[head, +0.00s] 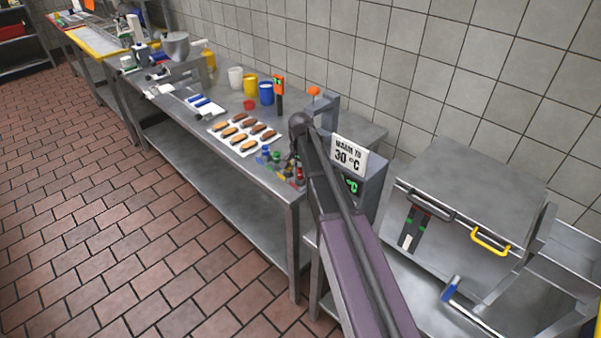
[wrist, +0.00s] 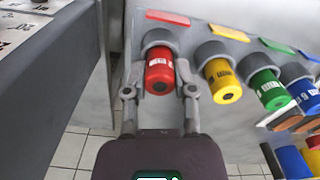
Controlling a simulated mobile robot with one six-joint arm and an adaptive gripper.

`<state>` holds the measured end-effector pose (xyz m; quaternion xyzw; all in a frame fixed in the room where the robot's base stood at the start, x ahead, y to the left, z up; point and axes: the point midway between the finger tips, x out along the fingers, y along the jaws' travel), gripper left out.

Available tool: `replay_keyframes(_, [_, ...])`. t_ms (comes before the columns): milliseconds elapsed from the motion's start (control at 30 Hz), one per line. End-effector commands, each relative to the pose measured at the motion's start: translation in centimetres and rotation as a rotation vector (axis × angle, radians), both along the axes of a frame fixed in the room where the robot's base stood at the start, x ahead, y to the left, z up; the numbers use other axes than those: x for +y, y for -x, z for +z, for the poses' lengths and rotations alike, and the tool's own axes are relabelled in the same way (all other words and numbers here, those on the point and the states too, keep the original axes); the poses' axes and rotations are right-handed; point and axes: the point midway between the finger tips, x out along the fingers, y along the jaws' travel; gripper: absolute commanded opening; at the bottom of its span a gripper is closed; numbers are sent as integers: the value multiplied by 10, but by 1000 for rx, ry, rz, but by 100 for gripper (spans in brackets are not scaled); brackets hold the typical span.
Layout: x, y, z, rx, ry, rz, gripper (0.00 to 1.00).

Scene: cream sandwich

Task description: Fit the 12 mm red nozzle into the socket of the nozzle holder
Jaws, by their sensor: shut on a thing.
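In the wrist view my gripper (wrist: 160,88) has one finger on each side of the red nozzle (wrist: 158,72) and is shut on it. The nozzle points its dark-holed end toward the camera. Its back end is at a grey ring-shaped socket (wrist: 159,38) below a red label (wrist: 168,18). How deep it sits in the ring is hidden. Its printed marking is too small to read surely. In the head view my gripper (head: 298,142) is at the right end of the steel table, by small coloured parts, with its fingers and the red nozzle not clearly visible.
A yellow nozzle (wrist: 222,80), a green nozzle (wrist: 268,88) and a blue nozzle (wrist: 305,94) sit in similar grey rings to the right, close by. A tray of pastries (head: 240,133) lies left of my gripper. A warming unit with a 30 °C sign (head: 349,155) stands right.

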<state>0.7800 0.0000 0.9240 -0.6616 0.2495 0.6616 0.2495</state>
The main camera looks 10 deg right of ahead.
Motion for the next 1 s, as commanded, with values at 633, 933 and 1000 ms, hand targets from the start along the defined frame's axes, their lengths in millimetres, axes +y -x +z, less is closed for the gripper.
replay_keyframes(633, [7, 11, 38, 0, 0, 2, 0])
replay_keyframes(933, [53, 67, 43, 0, 0, 3, 0])
replay_keyframes(1000, [62, 78, 45, 0, 0, 3, 0])
